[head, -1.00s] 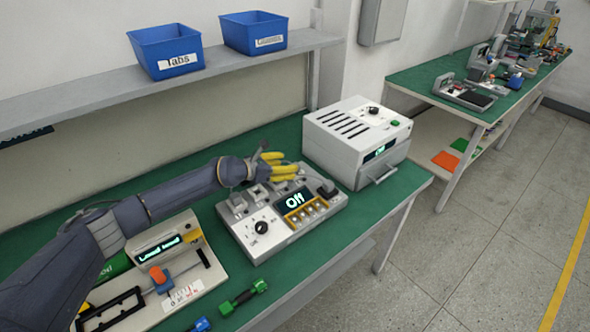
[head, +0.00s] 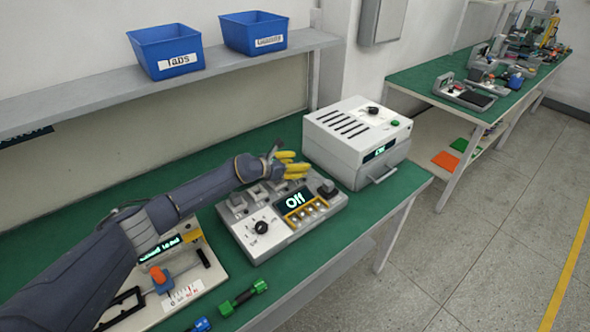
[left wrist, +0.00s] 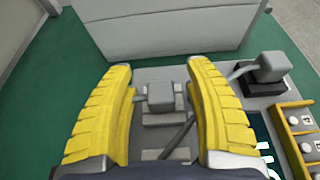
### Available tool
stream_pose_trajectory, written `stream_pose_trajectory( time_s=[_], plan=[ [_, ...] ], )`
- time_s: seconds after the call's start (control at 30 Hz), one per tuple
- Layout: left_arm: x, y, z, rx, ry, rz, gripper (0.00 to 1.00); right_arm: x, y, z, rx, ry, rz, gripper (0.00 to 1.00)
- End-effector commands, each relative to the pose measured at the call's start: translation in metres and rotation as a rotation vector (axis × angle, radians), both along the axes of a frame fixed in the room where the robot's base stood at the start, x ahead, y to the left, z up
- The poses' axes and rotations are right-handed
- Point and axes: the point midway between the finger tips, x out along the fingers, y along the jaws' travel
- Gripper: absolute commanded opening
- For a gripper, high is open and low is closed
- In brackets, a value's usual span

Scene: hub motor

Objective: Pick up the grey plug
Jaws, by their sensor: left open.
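A small grey plug-like block (left wrist: 160,95) stands on the grey control unit (head: 262,248), between my left gripper's fingers in the left wrist view. The left gripper (head: 293,166) has yellow fingers. They are apart, with a gap on each side of the block. In the head view the gripper is over the unit's back edge and hides part of it. Another grey block (left wrist: 270,68) on a black base is right of the fingers; it shows in the head view (head: 328,188) at the unit's right corner. Which block is the task's plug I cannot tell. My right gripper is not in view.
A white box with a handle (head: 352,150) stands close beyond the gripper. A test fixture (head: 175,290) lies under my left arm. A green dumbbell-shaped part (head: 243,297) lies at the table's front. Blue bins (head: 166,52) are on the shelf. Green table is bare behind my arm.

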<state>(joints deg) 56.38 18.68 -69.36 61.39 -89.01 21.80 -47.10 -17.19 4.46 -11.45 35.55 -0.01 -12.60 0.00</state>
Motion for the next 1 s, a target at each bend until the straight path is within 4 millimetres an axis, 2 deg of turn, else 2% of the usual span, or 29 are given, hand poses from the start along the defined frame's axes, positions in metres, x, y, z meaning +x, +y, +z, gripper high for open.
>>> stream_pose_trajectory(
  time_s=[0.07,0.5,1.0],
  plan=[
    [-0.0002,0.0001,-0.0001,0.0,0.0,0.0,0.52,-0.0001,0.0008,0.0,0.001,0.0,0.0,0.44],
    [-0.0002,0.0001,-0.0001,0.0,0.0,0.0,0.01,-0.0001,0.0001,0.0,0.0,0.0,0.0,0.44],
    [-0.0002,0.0003,0.001,0.001,0.001,0.0,0.0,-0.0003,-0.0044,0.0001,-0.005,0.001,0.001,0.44]
  ],
)
